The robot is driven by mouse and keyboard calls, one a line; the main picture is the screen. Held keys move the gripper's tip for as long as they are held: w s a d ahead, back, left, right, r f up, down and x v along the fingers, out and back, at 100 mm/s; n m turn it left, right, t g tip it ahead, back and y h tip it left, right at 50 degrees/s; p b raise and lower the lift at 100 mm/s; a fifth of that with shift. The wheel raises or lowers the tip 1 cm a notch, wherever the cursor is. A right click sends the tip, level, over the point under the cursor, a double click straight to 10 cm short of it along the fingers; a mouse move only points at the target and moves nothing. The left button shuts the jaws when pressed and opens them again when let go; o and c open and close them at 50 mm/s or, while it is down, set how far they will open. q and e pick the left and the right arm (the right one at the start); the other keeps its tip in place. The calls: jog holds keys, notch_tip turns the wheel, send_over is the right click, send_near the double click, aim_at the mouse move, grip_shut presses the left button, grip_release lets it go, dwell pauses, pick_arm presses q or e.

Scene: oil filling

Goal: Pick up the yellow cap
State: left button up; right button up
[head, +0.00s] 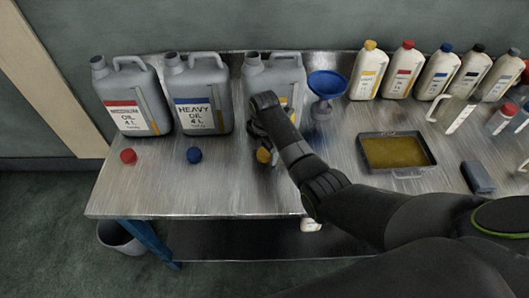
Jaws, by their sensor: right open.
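The yellow cap (263,155) lies on the metal table in front of the third grey canister (272,72), partly hidden by my right arm. My right gripper (262,138) is over the table just behind the cap, between it and the canister. It is open, but its fingers are mostly hidden by the wrist. I cannot tell whether they touch the cap. My left gripper is not in view.
A red cap (128,156) and a blue cap (194,155) lie in front of the other two canisters. A blue funnel (327,84), several small bottles (405,70) and an oil tray (432,160) stand to the right. The table's front left is clear.

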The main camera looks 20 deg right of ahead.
jog(key=shift+c, duration=0.4)
jog(key=c, duration=1)
jog(key=shift+o, duration=0.2)
jog(key=shift+r, duration=0.1)
